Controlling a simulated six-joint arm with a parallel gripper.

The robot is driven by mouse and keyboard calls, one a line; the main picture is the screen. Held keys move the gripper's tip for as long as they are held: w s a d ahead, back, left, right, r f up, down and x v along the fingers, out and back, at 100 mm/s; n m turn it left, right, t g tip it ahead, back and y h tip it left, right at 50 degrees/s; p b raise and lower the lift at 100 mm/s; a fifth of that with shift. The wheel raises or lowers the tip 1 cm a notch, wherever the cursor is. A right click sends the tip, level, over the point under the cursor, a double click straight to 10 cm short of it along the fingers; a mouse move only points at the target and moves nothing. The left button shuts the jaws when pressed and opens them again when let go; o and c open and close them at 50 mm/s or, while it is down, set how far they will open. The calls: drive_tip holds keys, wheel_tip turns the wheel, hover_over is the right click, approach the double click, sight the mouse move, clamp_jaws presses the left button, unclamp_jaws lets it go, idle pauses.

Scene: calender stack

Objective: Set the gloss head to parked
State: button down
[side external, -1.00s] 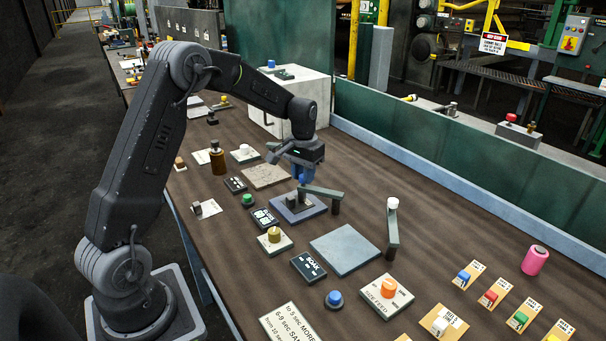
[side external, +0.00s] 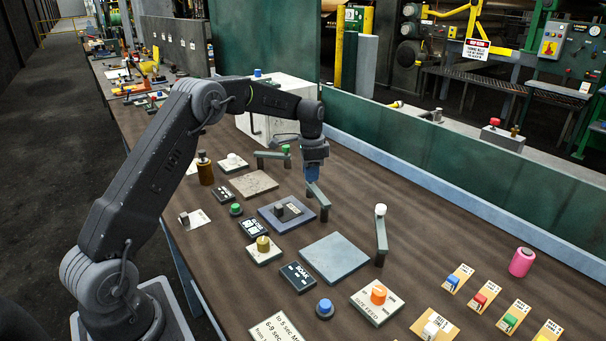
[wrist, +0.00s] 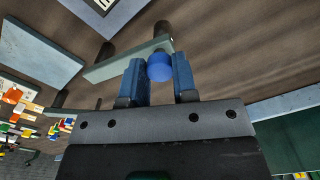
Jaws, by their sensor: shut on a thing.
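My gripper (side external: 313,178) is shut on the blue knob (wrist: 159,66) at the end of a grey swing arm (side external: 319,196). The swing arm also shows in the wrist view (wrist: 128,60), crossing just beyond my fingertips. Its post stands right of a blue-grey plate (side external: 272,222) with a dark block (side external: 289,209) on it. The arm's knob end points toward the back, beyond the plate's right side. In the side view the fingers hide the blue knob. No label naming the gloss head is readable.
A green-knobbed arm (side external: 272,154) stands behind left, and a white-knobbed arm (side external: 381,232) stands to the right. A bare grey plate (side external: 335,257) lies in front. A white box (side external: 283,108) stands at the back. Small dials and a pink cylinder (side external: 522,262) occupy the bench.

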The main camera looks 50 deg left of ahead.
drive_tip(key=shift+w+d+r+m, duration=0.1)
drive_tip(key=shift+w+d+m, duration=0.3)
drive_tip(key=shift+w+m, duration=0.45)
drive_tip(key=shift+w+d+f+m, duration=0.1)
drive_tip(key=shift+w+d+m, duration=0.4)
drive_tip(key=shift+m, duration=0.65)
drive_tip(key=shift+w+d+r+m, duration=0.1)
drive_tip(key=shift+w+d+m, duration=0.2)
drive_tip(key=shift+w+m, duration=0.6)
drive_tip(key=c, duration=0.9)
unclamp_jaws()
drive_tip(key=shift+s, duration=0.1)
wheel_tip(320, 180, up, 14)
